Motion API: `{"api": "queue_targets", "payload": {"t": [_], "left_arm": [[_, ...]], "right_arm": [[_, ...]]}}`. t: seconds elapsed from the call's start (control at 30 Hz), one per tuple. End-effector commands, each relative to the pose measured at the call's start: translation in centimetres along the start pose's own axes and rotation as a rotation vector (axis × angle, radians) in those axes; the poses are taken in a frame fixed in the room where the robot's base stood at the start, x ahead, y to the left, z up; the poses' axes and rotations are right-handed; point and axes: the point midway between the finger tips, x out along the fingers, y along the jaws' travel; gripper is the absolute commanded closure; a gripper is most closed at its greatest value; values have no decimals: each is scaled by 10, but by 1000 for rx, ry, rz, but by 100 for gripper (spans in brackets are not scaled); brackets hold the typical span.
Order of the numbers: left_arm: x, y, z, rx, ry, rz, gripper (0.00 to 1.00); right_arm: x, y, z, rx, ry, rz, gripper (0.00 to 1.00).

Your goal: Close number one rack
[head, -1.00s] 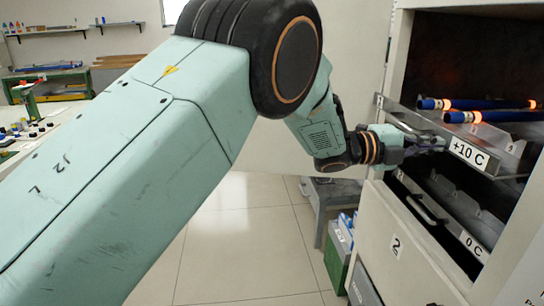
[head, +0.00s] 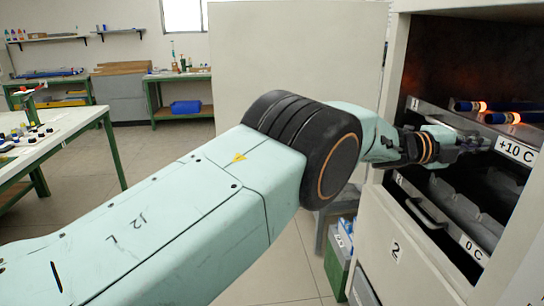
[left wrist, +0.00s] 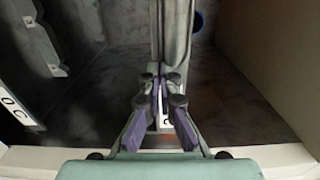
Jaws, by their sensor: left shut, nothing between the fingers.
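The upper rack (head: 462,124), with a small "1" at its left end and a "+10 C" plate (head: 515,152), sits in the open cabinet. Two blue rods (head: 497,105) with glowing orange bands lie on it. My left gripper (head: 484,143) is shut and empty at the rack's front, just left of the plate; its fingers hide part of the rack. In the left wrist view the closed fingers (left wrist: 160,95) meet at the rack's front rail (left wrist: 174,30). Whether they touch it I cannot tell. My right gripper is not in view.
A lower rack (head: 440,192) with a "0 C" plate (head: 473,248) sits below, its visible notches empty. A green box (head: 337,267) stands on the floor beside the cabinet.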

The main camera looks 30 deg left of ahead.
Motion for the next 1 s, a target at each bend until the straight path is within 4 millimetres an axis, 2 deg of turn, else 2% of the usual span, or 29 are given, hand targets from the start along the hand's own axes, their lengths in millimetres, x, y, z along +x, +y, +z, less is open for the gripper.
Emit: {"api": "queue_targets", "payload": {"t": [0.27, 1.0], "left_arm": [[7, 0, 0, 0, 0, -1, 100], [8, -2, -2, 3, 2, -2, 100]], "right_arm": [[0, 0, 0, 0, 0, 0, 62], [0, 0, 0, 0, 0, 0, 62]]}}
